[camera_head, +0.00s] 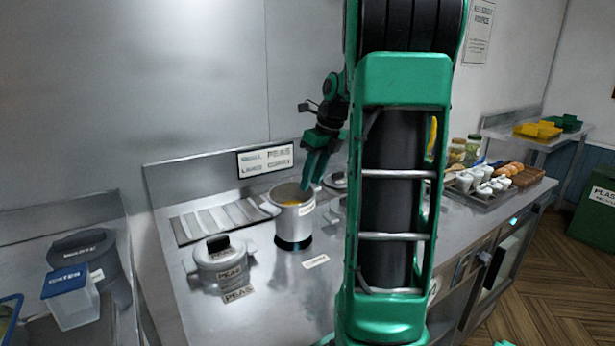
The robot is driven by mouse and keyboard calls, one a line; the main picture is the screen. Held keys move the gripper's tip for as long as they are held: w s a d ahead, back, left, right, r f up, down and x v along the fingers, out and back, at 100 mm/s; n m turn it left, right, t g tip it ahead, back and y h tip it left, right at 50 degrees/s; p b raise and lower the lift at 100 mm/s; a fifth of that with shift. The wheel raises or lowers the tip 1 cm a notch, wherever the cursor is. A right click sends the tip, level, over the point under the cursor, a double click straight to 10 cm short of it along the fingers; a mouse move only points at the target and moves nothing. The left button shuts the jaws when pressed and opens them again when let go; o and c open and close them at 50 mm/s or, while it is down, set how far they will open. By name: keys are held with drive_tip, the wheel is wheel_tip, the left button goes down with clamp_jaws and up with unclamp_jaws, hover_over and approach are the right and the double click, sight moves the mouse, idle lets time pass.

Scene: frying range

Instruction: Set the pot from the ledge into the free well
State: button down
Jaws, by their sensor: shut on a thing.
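The pot (293,219) is a silvery open cylinder with a yellowish content and a small label near its rim. It looks upright in the camera_head view. My gripper (308,182) reaches down from the upper right and is shut on the pot's rim at its right side. Right below the pot is a dark round opening, the free well (293,244), with a label plate (315,261) in front of it. The pot's bottom is over or just in this opening; I cannot tell which. My arm hides the counter to the right.
A lidded pot marked PEAS (219,270) sits close at the left. Another lidded vessel (335,181) is behind at the right, partly hidden. A ribbed ledge (215,220) runs along the back. A tray of white cups (485,190) stands far right.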

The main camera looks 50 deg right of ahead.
drive_tip(key=shift+f, duration=1.2)
drive_tip(key=shift+s+a+f, duration=0.1)
drive_tip(key=shift+f, duration=0.5)
drive_tip(key=shift+s+a+f, duration=0.1)
drive_tip(key=shift+f, duration=0.45)
drive_tip(key=shift+w+d+f, duration=0.1)
drive_tip(key=shift+f, duration=1.25)
drive_tip(key=shift+w+d+f, duration=0.1)
drive_tip(key=shift+f, duration=1.75)
drive_tip(key=c, duration=1.2)
unclamp_jaws()
